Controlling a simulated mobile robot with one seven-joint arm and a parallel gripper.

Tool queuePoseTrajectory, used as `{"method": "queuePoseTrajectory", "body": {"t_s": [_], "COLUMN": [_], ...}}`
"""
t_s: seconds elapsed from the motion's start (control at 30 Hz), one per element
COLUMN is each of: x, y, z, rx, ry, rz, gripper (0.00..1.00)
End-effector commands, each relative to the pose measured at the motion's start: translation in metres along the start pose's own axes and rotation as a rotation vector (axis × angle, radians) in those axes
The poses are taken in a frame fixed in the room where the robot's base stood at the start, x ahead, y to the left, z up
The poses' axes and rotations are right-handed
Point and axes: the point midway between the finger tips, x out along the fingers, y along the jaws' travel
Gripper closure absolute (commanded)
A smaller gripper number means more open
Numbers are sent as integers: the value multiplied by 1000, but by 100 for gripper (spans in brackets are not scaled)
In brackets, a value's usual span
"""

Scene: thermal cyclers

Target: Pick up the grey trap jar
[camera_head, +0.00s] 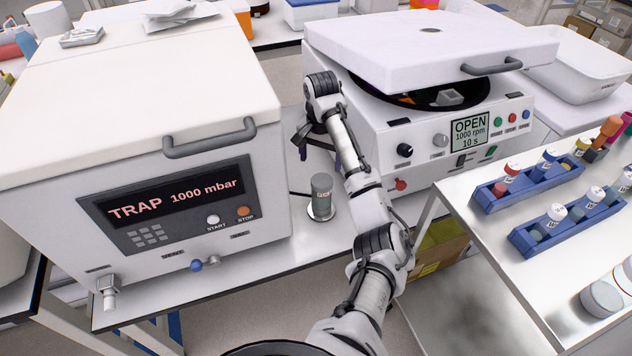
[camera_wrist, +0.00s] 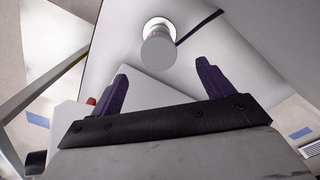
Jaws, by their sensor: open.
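The grey trap jar (camera_head: 322,191) stands upright on a round light base (camera_head: 321,213) on the white bench between the two machines.
The trap machine (camera_head: 150,130) stands close left, its display reading 1000 mbar. The centrifuge-like machine (camera_head: 440,130), marked OPEN, stands right with its lid raised. A thin dark cable (camera_wrist: 200,27) runs from the jar's base. Blue racks (camera_head: 530,185) stand on the right table.

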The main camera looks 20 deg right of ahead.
Motion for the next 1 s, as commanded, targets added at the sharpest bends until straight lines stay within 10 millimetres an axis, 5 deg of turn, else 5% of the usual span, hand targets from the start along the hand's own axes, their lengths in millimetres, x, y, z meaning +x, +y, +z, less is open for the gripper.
{"method": "queuePoseTrajectory", "body": {"t_s": [0.33, 1.0], "x": [63, 133], "y": [-1, 4], "z": [1, -6], "rx": [-1, 0], "ry": [-3, -2], "rz": [-2, 1], "gripper": [20, 20]}}
